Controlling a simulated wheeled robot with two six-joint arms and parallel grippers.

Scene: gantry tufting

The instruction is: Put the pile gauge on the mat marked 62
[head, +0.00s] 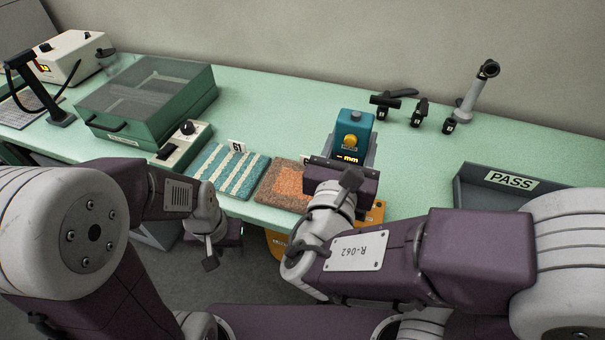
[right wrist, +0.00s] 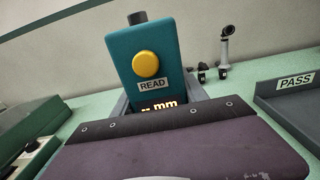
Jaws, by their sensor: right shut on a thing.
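The pile gauge (head: 352,128) is a teal box with a yellow READ button and a lit "-- mm" display; it also shows upright in the right wrist view (right wrist: 148,52). My right gripper (head: 350,150) is shut on it, with a grey finger on each side. The gauge's foot is hidden, so I cannot tell whether it touches the table. An orange and brown mat (head: 280,184) lies left of my right wrist, its tag mostly covered. A blue and white striped mat (head: 228,172) is tagged 61. My left gripper (head: 222,252) hangs by the table's front edge, its jaws unclear.
A grey tray marked PASS (head: 470,184) stands at the right. A green lidded case (head: 150,98) and a switch box (head: 182,145) are at the left.

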